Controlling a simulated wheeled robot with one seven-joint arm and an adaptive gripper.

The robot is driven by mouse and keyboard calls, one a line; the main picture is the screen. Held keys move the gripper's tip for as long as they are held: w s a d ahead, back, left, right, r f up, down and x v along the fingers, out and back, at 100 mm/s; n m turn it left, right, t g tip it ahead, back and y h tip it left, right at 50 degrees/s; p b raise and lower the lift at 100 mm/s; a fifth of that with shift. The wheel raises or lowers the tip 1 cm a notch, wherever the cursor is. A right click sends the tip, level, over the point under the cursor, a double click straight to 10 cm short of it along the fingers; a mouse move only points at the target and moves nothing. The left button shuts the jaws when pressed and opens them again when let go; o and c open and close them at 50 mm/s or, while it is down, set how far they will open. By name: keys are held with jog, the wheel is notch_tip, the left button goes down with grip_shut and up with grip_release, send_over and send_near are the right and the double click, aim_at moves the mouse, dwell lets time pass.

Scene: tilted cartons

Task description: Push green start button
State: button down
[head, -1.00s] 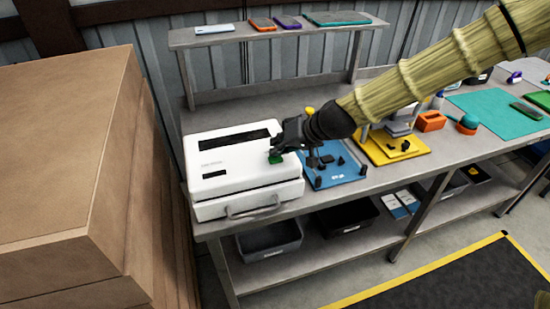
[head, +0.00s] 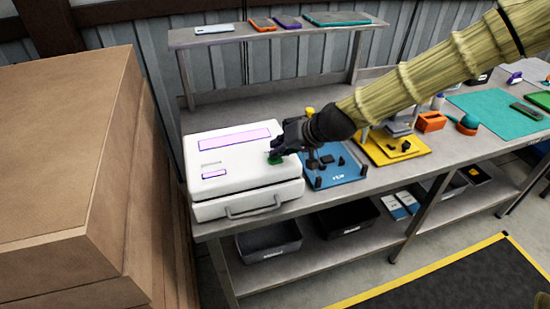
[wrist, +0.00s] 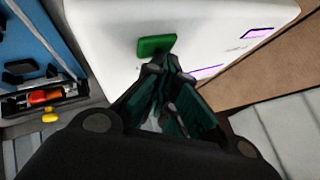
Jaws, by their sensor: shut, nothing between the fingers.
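The white machine (head: 236,184) stands on the left end of the workbench, with a handle on its front. Its top window and small display are lit pale with purple edges. The green start button (head: 275,160) is at the right side of its top. In the wrist view the green button (wrist: 157,45) shows as a green block on the white top. My gripper (head: 277,150) is shut and empty, with its fingertips right at the button. In the wrist view the fingertips (wrist: 164,66) are just below the button; I cannot tell whether they touch it.
A blue fixture board (head: 338,175) lies right of the machine, and a yellow board (head: 415,155) lies beyond it. Stacked cartons (head: 70,150) stand close on the left. A raised shelf (head: 240,38) with several devices runs behind the bench.

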jog(key=shift+r, duration=0.1)
jog(key=shift+r+p, duration=0.65)
jog(key=shift+r, duration=0.15)
notch_tip(320, 180, up, 5)
jog(key=p, duration=0.3)
dwell(0.5)
dwell(0.6)
